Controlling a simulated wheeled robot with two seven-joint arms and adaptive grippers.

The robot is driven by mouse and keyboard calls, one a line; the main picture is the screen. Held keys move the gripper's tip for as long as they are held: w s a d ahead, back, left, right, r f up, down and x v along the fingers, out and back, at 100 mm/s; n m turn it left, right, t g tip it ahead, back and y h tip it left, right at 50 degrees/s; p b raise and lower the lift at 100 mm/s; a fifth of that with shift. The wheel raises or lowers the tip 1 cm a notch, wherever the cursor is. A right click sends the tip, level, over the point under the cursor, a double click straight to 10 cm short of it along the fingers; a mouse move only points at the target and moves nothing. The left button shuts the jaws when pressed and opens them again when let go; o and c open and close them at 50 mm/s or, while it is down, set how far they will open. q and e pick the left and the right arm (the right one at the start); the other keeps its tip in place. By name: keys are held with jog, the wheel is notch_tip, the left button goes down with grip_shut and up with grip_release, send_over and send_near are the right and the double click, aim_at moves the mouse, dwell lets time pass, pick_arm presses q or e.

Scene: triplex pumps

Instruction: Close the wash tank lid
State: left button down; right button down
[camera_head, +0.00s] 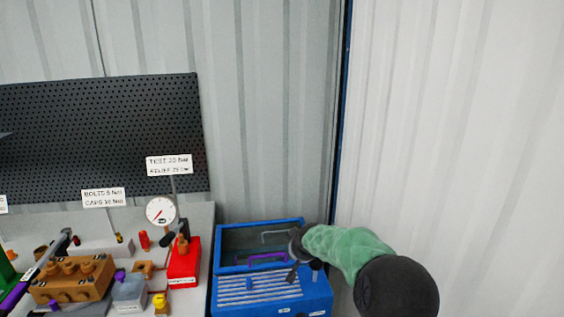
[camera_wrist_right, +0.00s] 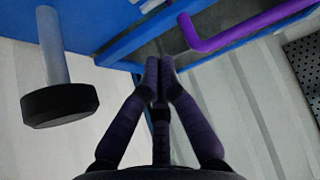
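The blue wash tank (camera_head: 270,307) stands at the right end of the bench. Its upper part is a blue frame (camera_head: 262,223) around a dark, see-through panel or opening, above a pale slatted surface (camera_head: 250,292). I take the raised frame to be the lid standing open. A purple bar handle (camera_head: 268,258) runs along its lower part; it also shows in the right wrist view (camera_wrist_right: 240,28). My right gripper (camera_head: 294,272) is at the tank's right side. In the wrist view its fingertips (camera_wrist_right: 159,68) are together beside a blue edge, with the purple bar apart from them. My left gripper is out of view.
A grey post with a black knob (camera_wrist_right: 60,103) stands close to my right gripper. Left of the tank are a red gauge stand (camera_head: 184,262), a brown pump block (camera_head: 72,280) and a grey-blue container (camera_head: 128,288). A corrugated wall is close behind and to the right.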

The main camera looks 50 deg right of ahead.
dwell(0.4)
jog(key=shift+w+r+p, duration=0.1)
jog(key=shift+r+p, duration=0.35)
jog(key=shift+r, duration=0.15)
jog(key=s+a+r+p, duration=0.3)
jog(key=s+a+r, duration=0.2)
jog(key=s+a, duration=0.1)
jog(key=shift+s+p, duration=0.3)
jog(key=shift+s, duration=0.55)
jog(key=shift+a, duration=0.15)
